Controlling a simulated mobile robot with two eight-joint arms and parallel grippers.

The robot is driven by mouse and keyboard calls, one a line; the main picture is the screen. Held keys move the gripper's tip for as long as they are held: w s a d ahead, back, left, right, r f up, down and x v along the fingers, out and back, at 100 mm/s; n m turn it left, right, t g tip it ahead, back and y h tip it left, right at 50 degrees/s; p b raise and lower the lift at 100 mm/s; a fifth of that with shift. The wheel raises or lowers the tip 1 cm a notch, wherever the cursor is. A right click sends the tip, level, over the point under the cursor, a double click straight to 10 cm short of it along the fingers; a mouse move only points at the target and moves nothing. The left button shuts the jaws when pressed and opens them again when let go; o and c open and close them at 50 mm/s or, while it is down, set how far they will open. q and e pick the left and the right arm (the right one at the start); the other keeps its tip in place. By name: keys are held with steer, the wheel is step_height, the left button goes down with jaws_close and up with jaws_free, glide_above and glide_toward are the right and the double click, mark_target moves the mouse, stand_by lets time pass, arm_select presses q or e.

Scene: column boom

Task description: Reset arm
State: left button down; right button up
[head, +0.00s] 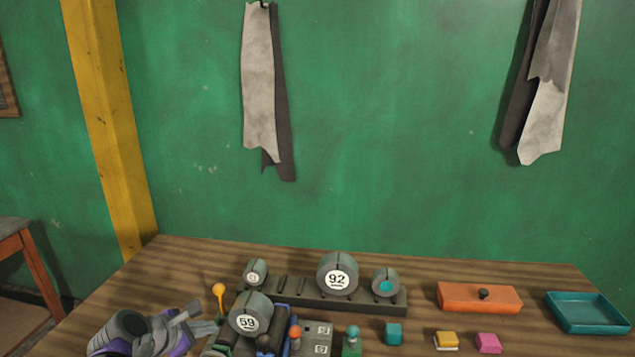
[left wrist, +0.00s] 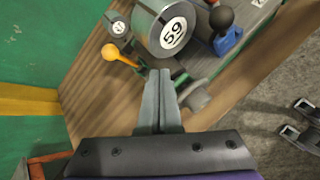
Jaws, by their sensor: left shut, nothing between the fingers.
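My left gripper (head: 193,318) comes in from the lower left of the head view, over the left part of the wooden table. Its fingers are closed together with nothing between them. In the left wrist view the shut fingertips (left wrist: 158,78) are close to the grey cylinder marked 59 (left wrist: 170,30) and the orange ball-topped stick (left wrist: 118,54). In the head view the cylinder marked 59 (head: 248,315) and the orange stick (head: 221,298) are just right of the fingers. I cannot tell whether the fingers touch anything. My right gripper is not in view.
A dark rack (head: 310,296) holds grey cylinders, one marked 92 (head: 337,275). An orange box (head: 479,297), a teal tray (head: 588,313), a teal cube (head: 393,332), and yellow (head: 446,340) and pink (head: 488,342) blocks are to the right. Cloths (head: 262,85) hang on the green wall.

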arm_select(q)
steer(key=s+d+f+m+g+y, duration=0.1)
steer(key=s+f+m, duration=0.3)
steer(key=s+m, duration=0.4)
steer(key=s+d+f+m+g+y, duration=0.1)
steer(key=s+d+f+m, duration=0.3)
steer(key=s+m, duration=0.5)
steer(key=s+d+f+m+g+y, duration=0.1)
steer(key=s+d+f+m+g, duration=0.1)
steer(key=s+f+m, duration=0.3)
steer(key=s+d+m, duration=0.1)
steer(key=s+m, duration=0.2)
steer(key=shift+s+d+f, duration=0.15)
steer(key=shift+s+f, duration=0.05)
steer(key=shift+s, duration=0.1)
